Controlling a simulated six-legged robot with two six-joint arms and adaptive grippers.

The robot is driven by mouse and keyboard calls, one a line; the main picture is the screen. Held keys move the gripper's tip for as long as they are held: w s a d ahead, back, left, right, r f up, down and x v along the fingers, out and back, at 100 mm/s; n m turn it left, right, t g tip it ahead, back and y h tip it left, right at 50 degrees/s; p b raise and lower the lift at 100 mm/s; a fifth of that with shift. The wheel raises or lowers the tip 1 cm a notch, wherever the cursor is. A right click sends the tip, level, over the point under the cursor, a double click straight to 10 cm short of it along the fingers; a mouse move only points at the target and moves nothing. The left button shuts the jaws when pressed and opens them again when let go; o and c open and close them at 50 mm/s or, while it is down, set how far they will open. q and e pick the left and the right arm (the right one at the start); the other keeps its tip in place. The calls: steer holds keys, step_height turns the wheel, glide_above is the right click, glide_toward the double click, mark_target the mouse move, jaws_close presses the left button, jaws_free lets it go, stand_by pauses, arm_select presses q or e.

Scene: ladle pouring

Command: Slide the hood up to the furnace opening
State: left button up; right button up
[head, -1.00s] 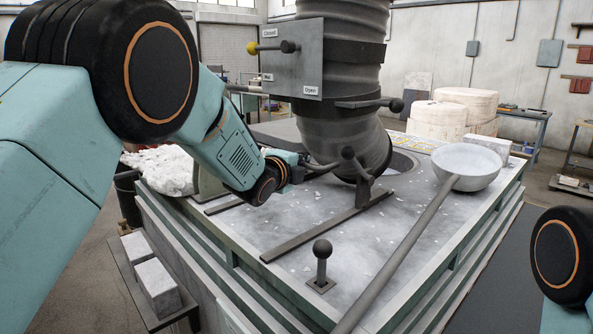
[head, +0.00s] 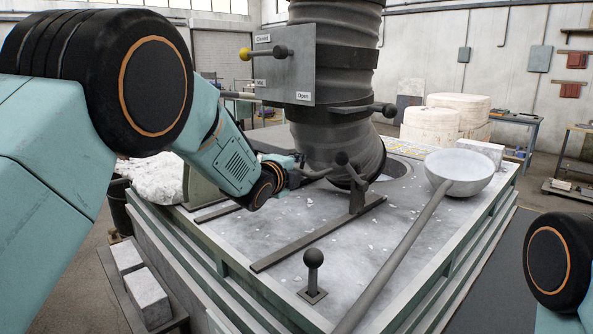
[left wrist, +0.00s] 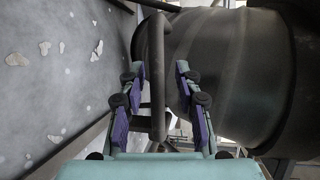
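The hood (head: 338,150) is a dark ribbed duct standing over the furnace top (head: 330,285). Its lower end is left of the round furnace opening (head: 403,172), which it partly hides in the head view. A handle bar (head: 318,173) sticks out from the hood's left side. My left gripper (head: 294,172) is at this handle. In the left wrist view, the gripper's open fingers (left wrist: 158,80) stand on both sides of the handle bar (left wrist: 156,40), with gaps visible. The hood (left wrist: 230,70) fills the right of that view. My right gripper is out of view.
Rails (head: 320,235) lie on the furnace top. A ladle (head: 460,170) with a long handle rests across the right side. A ball-topped lever (head: 313,270) stands at the front. A panel (head: 285,70) marked Closed and Open is beside the duct.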

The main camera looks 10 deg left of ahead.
arm_select(q)
steer(key=shift+s+a+r, duration=0.15)
steer(key=shift+s, duration=0.3)
steer(key=v, duration=1.1)
steer(key=shift+s, duration=0.35)
steer(key=shift+w+a, duration=0.1)
steer(key=shift+w, duration=0.05)
